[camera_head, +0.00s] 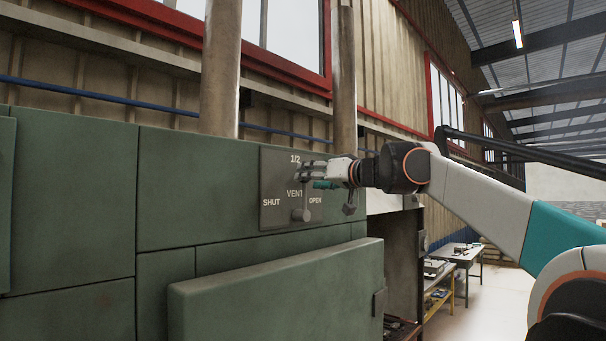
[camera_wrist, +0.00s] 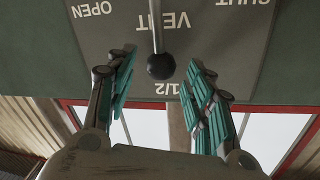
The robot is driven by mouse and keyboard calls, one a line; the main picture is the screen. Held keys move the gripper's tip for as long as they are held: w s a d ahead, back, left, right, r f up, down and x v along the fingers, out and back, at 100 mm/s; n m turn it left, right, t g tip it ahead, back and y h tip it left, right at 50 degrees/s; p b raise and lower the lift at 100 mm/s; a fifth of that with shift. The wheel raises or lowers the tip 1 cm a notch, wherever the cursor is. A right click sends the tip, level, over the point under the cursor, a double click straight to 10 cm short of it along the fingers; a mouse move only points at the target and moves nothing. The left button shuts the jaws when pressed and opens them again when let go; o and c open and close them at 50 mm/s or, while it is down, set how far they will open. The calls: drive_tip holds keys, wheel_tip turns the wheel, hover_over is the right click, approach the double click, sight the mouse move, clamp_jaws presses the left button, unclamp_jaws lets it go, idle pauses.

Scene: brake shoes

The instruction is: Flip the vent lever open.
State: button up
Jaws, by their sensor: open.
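The vent panel (camera_head: 270,217) is a dark grey plate on the green cabinet, marked SHUT at left, 1/2 at top and OPEN at right. The vent lever's round hub (camera_head: 300,215) shows low on the panel; my gripper hides its upper part. In the wrist view, where the panel (camera_wrist: 240,50) appears upside down, the lever is a thin rod with a black ball knob (camera_wrist: 160,66), pointing towards 1/2. My gripper (camera_head: 309,177) is open in front of the panel. Its teal-padded fingers (camera_wrist: 158,62) stand either side of the knob, with visible gaps.
The green cabinet (camera_head: 190,190) fills the left, with a thick slab (camera_head: 270,295) jutting out below the panel. Two vertical pipes (camera_head: 221,70) rise behind it. Work tables (camera_head: 460,256) stand on open floor at the right.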

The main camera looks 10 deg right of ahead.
drive_tip(key=shift+p+x, duration=0.3)
drive_tip(key=shift+x, duration=1.45)
clamp_jaws()
